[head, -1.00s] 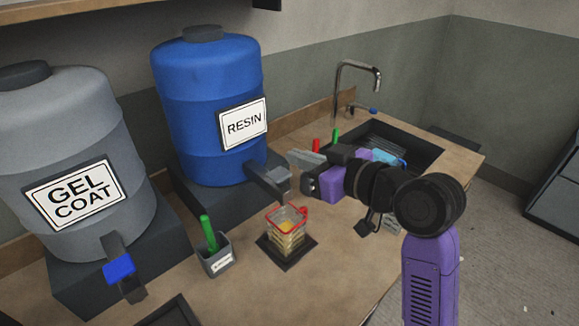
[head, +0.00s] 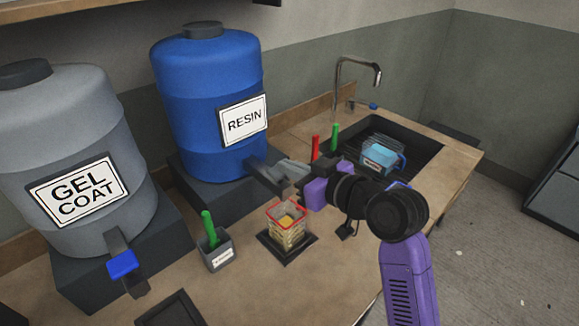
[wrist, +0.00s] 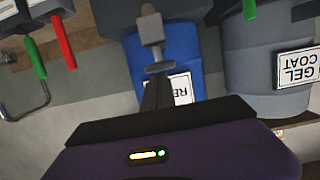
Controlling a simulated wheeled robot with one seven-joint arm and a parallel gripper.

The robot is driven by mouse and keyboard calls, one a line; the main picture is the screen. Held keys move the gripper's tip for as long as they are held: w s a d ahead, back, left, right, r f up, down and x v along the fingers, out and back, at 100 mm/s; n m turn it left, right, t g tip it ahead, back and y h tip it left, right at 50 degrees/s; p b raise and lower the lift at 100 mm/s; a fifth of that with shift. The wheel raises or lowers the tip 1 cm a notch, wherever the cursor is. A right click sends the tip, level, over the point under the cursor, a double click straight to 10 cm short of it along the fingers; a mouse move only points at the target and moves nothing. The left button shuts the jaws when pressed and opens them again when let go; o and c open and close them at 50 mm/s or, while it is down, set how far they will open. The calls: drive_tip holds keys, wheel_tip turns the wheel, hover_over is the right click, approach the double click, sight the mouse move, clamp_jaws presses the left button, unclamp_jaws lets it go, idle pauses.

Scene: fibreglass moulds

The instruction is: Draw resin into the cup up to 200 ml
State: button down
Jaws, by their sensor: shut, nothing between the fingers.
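The blue resin barrel (head: 208,110) stands at the back of the counter with its tap (head: 265,177) pointing to the front. The tap's grey lever (wrist: 160,67) also shows in the wrist view. A clear cup with a red rim (head: 287,232) stands below the tap on a dark square plate (head: 286,258). Something yellowish is in the cup; I cannot read the level. My gripper (head: 296,176) is shut and empty at the tap. In the wrist view its fingertips (wrist: 157,82) are right at the lever; I cannot tell if they touch.
A grey gel coat barrel (head: 75,150) with a blue-handled tap (head: 122,265) stands to the left. A small grey holder (head: 218,254) with a green stick is left of the cup. The sink (head: 425,150), a faucet and red and green upright sticks lie behind my gripper.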

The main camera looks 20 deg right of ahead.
drive_tip(key=shift+f+b, duration=0.5)
drive_tip(key=shift+f, duration=0.55)
drive_tip(key=shift+s+f, duration=0.1)
drive_tip(key=shift+f, duration=0.2)
drive_tip(key=shift+r, duration=0.15)
